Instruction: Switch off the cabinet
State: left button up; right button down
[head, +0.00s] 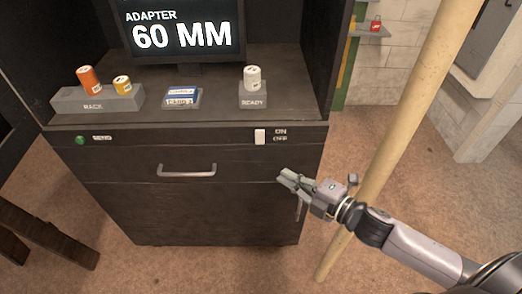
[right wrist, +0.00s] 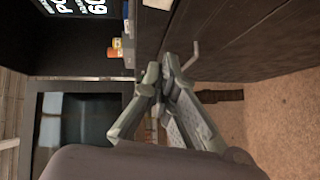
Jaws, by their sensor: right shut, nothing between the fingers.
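The dark cabinet (head: 115,165) has a white switch (head: 259,137) on the right of its front panel, beside the labels ON and OFF. I cannot tell which way the switch is set. The cabinet's screen (head: 188,32) is lit and reads ADAPTER 60 MM. My right gripper (head: 282,178) is shut and empty, below and a little right of the switch, apart from it. In the right wrist view its fingertips (right wrist: 163,72) are together, with the drawer handle (right wrist: 191,56) beyond them. My left gripper is not in view.
A grey rack (head: 100,100) holds an orange and a yellow cylinder. A card block (head: 181,98) and a READY block (head: 252,98) with a white cylinder stand on the shelf. A green button (head: 80,140) is at left. A wooden pole (head: 405,125) leans at right.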

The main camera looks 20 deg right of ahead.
aim_at(260, 137)
jog(key=shift+w, duration=0.15)
jog(key=w+d+p+x, duration=0.1)
jog(key=d+p+x, duration=0.1)
jog(key=x, duration=1)
jog(key=shift+w+f+p, duration=0.25)
jog(key=shift+w+p, duration=0.2)
jog(key=shift+p, duration=0.4)
